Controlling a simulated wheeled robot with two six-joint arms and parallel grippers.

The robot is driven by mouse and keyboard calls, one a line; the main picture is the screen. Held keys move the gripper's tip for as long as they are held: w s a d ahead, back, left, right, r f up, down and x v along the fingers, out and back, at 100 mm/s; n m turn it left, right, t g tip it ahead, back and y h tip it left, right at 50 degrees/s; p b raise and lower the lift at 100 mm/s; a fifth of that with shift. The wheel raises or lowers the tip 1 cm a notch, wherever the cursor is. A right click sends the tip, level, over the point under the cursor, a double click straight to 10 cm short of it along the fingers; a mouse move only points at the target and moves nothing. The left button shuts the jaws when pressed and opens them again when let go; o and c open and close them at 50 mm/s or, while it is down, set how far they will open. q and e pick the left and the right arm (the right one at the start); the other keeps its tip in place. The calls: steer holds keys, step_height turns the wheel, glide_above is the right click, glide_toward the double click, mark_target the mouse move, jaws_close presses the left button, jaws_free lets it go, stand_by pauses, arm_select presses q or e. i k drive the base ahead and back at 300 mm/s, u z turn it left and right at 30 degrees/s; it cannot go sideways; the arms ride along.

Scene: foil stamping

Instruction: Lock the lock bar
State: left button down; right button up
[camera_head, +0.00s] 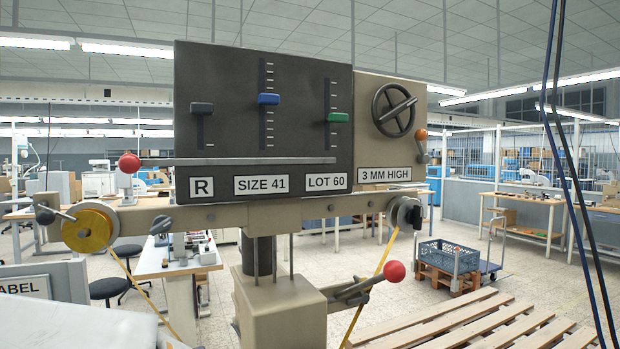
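A dark panel (222,85) carries three sliders on upright scales: a grey one (202,108), a blue one (268,99) and a green one (337,117). Below them a long thin grey bar (240,161) lies nearly level across the panel. It looks like the lock bar. A red ball knob (129,163) is at its left end, beyond the panel's left edge. Labels under the bar read R, SIZE 41 and LOT 60. Whether the bar is locked is not clear from this view. Neither of my grippers is in view.
To the right are a black handwheel (394,109), an orange-knobbed crank (421,134) and a 3 MM HIGH label (385,175). Below are a gold foil roll (88,228), a second reel (405,213) and a lever with a red ball (394,271). Cables (566,150) hang at right.

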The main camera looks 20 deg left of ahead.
mark_target(129, 163)
steer(key=u, duration=0.3)
steer(key=k, duration=0.75)
steer(key=u, duration=0.6)
steer(key=k, duration=0.6)
steer(key=u, duration=0.45)
steer(key=i, duration=0.85)
steer(key=u, duration=0.25)
